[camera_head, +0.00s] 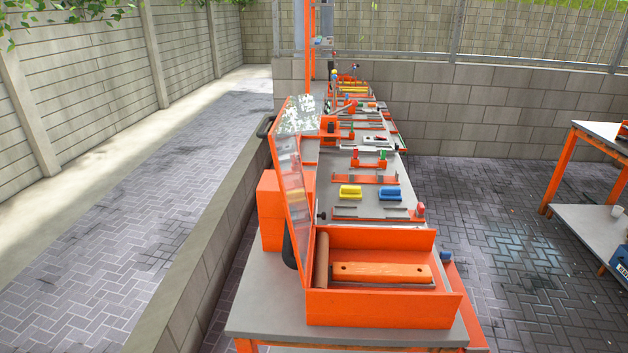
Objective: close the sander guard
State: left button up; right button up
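The sander (382,309) is an orange open-topped box at the near end of the long workbench. Inside it lie a brown roller (322,262) at the left and an orange block with holes (380,272). The guard (291,195), an orange frame with a clear panel, stands open at the box's left side, nearly upright and leaning a little left. Neither of my grippers is in view.
The grey workbench (250,318) runs away from me, with yellow (350,192) and blue (390,194) blocks and several orange-framed tools behind the sander. A low wall (190,270) runs along the left. Paved floor (490,220) is clear at right, before another table (590,225).

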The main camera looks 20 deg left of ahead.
aim_at(297, 202)
jog(key=k+j, duration=0.1)
jog(key=j, duration=0.2)
jog(key=k+j, duration=0.1)
jog(key=j, duration=0.25)
jog(key=k+j, duration=0.1)
jog(key=j, duration=0.2)
jog(key=k+j, duration=0.1)
jog(key=j, duration=0.25)
